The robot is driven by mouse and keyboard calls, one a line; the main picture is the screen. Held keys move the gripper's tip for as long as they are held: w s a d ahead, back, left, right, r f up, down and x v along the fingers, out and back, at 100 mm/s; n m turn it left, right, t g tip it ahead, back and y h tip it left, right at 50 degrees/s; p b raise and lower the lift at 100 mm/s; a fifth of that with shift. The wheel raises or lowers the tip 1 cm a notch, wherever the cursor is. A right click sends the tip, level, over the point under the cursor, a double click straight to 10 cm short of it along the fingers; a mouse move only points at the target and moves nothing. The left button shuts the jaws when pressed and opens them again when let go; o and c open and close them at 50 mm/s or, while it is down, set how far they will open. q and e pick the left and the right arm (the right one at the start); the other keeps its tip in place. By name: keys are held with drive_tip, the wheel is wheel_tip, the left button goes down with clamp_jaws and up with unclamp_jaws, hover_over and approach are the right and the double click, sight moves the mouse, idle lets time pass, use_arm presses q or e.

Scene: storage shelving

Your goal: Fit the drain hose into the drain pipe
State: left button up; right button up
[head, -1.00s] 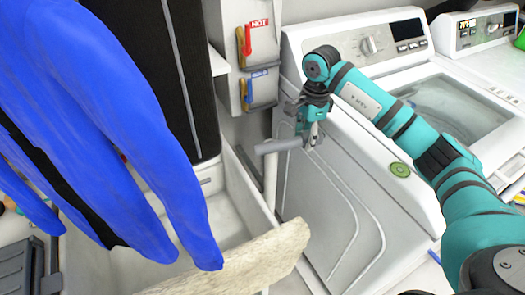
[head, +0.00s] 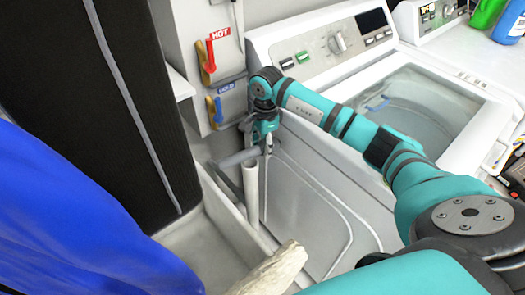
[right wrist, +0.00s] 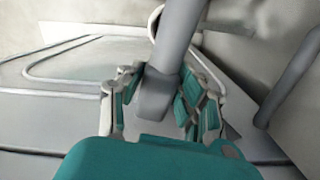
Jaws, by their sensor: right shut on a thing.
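My right gripper (head: 266,140) is shut on the grey drain hose (head: 238,158), beside the washer's near side. It also shows in the right wrist view (right wrist: 160,105), its fingers on both sides of the hose (right wrist: 178,40). The white drain pipe (head: 250,195) stands upright just below and left of the gripper. The held hose lies across close to its top in the head view. In the right wrist view, part of the pipe's white rim (right wrist: 154,22) shows behind the hose. I cannot tell whether they touch. My left gripper is out of view.
The white washer (head: 310,195) stands right of the pipe. A pale sink basin (head: 205,240) lies to the left, with a light cloth-like piece (head: 275,270) on its edge. Hot (head: 208,60) and cold (head: 218,108) valves are above. A blue garment (head: 70,220) fills the lower left.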

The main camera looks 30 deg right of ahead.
wheel_tip(320, 180, down, 2)
drive_tip(key=shift+f, duration=0.3)
drive_tip(key=o, duration=1.2)
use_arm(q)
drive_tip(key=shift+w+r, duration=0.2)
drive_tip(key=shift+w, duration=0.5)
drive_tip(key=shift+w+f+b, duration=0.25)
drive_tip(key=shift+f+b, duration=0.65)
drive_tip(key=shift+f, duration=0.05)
use_arm(e)
drive_tip(key=r, duration=1.2)
drive_tip(key=shift+d, duration=0.25)
